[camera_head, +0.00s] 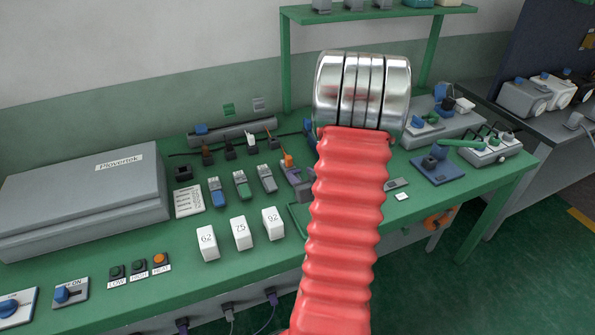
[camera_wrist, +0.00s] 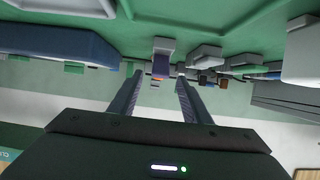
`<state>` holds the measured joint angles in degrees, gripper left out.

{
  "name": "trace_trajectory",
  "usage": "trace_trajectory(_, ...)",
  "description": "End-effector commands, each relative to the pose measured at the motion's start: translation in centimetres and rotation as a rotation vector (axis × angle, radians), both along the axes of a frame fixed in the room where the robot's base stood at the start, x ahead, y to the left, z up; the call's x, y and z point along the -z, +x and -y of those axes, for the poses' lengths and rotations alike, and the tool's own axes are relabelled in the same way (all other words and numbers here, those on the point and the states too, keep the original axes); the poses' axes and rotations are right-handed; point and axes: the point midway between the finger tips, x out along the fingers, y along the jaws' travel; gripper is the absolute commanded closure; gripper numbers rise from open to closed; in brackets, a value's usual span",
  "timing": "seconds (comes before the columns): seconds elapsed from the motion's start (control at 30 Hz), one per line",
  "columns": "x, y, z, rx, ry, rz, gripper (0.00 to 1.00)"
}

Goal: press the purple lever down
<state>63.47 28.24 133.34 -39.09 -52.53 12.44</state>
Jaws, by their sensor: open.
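In the wrist view, which is upside down, a small purple part (camera_wrist: 161,65) with a pale grey block (camera_wrist: 164,44) against it shows between my fingers. It looks like the purple lever, but its tilt is not clear. My gripper (camera_wrist: 158,74) is open, with its two dark fingers apart and nothing visibly clasped. Whether a finger touches the purple part cannot be told. In the head view a purple-topped unit (camera_head: 291,173) stands at the right end of a row of small units, partly beside my red arm. My gripper is hidden there behind my arm.
Left of it stand a grey unit (camera_head: 266,178), a green one (camera_head: 241,185) and a blue one (camera_head: 217,192). White blocks (camera_head: 240,233) with numbers stand in front. A large grey box (camera_head: 85,200) fills the left of the green bench. A blue plate (camera_head: 437,168) lies at right.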

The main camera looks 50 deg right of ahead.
Motion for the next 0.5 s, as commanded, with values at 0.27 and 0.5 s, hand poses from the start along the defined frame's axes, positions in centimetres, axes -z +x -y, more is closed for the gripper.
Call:
trace_trajectory(0.27,1.5,2.9,1.7,-0.001,0.001,-0.001,0.56)
trace_trajectory(0.5,1.9,3.9,2.3,0.0,0.0,0.0,0.56)
